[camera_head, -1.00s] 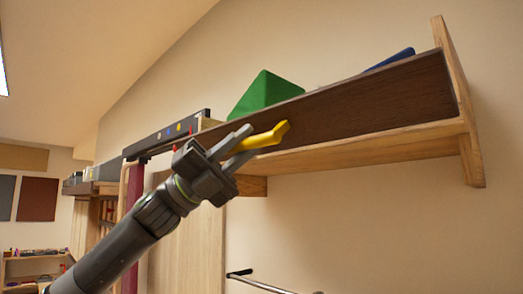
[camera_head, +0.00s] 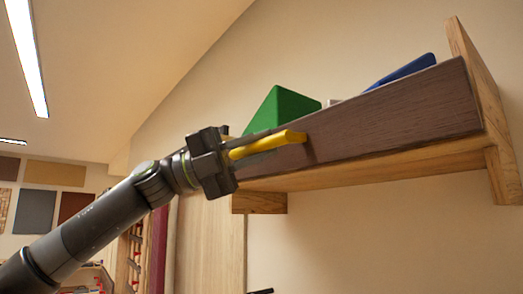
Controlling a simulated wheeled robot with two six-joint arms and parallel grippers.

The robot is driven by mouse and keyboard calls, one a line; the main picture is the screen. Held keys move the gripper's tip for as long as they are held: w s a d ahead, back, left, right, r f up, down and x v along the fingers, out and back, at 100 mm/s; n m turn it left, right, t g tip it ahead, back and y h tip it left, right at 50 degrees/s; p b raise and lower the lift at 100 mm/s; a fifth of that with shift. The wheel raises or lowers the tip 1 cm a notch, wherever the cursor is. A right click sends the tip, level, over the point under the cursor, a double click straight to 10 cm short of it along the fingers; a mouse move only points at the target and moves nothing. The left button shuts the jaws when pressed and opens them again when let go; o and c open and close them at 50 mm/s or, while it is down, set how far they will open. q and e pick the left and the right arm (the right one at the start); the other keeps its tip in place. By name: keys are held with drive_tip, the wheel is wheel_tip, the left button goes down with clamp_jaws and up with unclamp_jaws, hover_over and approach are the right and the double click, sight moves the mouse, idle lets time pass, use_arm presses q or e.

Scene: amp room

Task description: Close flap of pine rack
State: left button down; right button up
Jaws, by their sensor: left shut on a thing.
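The pine rack (camera_head: 392,167) is a wall shelf of pale wood with an upright end board at the right. Its flap (camera_head: 400,110) is a long dark brown panel along the front. The flap's lower edge runs just above the shelf board, and things behind show over its upper edge. A yellow handle (camera_head: 290,137) sticks out from the flap's left part. My left gripper (camera_head: 270,143) is shut on the handle, with a finger along each side of it. The flap's left end is partly hidden by my gripper. My right gripper is not in view.
A green block (camera_head: 284,108) and a blue thing (camera_head: 402,72) stand in the rack behind the flap. A pale wood panel (camera_head: 210,245) is below at the left. The wall under the rack's right part is bare.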

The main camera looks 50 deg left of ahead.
use_arm(q)
drive_tip(key=shift+w+r+n+y+p, duration=0.45)
drive_tip(key=shift+n+y, duration=0.25)
drive_tip(key=shift+n, duration=0.3)
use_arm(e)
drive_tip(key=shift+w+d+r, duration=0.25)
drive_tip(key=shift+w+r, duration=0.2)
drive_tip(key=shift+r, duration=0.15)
use_arm(q)
drive_tip(key=c, duration=1.3)
unclamp_jaws()
drive_tip(key=shift+c, duration=0.2)
drive_tip(key=shift+s, duration=0.1)
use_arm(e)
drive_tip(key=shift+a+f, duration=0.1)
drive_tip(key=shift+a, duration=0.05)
